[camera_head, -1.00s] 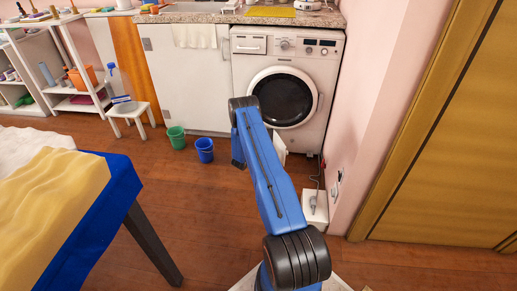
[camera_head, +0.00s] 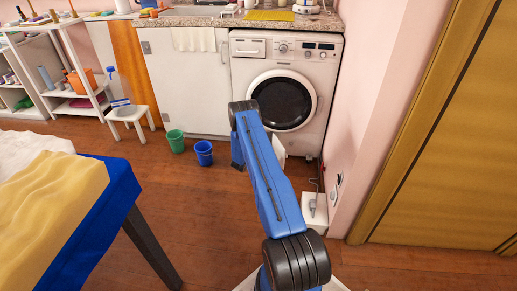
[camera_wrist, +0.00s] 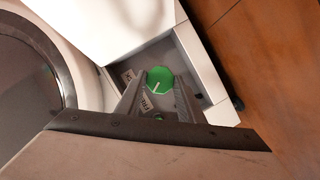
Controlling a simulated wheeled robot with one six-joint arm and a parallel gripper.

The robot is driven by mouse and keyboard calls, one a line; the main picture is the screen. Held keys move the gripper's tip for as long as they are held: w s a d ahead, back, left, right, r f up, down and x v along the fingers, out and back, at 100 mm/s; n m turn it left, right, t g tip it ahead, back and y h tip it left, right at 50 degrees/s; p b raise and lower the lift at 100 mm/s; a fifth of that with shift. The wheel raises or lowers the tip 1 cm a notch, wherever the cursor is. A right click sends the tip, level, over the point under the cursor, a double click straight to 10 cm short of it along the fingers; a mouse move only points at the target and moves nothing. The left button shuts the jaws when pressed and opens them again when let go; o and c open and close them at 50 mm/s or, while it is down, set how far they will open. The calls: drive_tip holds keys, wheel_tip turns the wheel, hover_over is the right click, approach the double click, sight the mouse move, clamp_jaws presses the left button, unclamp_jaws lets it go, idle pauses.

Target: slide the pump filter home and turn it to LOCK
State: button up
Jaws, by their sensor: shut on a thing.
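The pump filter (camera_wrist: 159,78) shows in the wrist view as a round green cap with a pale line across its face. It sits at the grey recess (camera_wrist: 183,64) low on the washing machine (camera_head: 284,98). My gripper (camera_wrist: 158,88) is shut on the filter, one finger on each side. Pale labels (camera_wrist: 129,75) lie beside the cap, partly hidden by a finger, and I cannot read them fully. How deep the filter sits is not clear. In the head view my arm hides the gripper and the filter.
The open white flap (camera_head: 278,151) is by the machine's lower front. A green bucket (camera_head: 175,141) and a blue bucket (camera_head: 204,154) stand left of my arm. A white box (camera_head: 314,213) stands by the right wall. A cloth-covered table (camera_head: 115,190) is at left.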

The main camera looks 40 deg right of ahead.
drive_tip(key=shift+w+d, duration=0.4)
drive_tip(key=shift+d, duration=0.05)
drive_tip(key=shift+w+d, duration=0.2)
drive_tip(key=shift+d, duration=0.1)
drive_tip(key=shift+w+d, duration=0.6)
drive_tip(key=shift+d, duration=0.05)
idle(1.0)
drive_tip(key=shift+w+d, duration=0.2)
drive_tip(key=shift+d, duration=0.05)
drive_tip(key=shift+w+d, duration=0.75)
drive_tip(key=shift+d, duration=0.1)
idle(0.4)
drive_tip(key=shift+w+d, duration=0.15)
drive_tip(key=shift+d, duration=0.05)
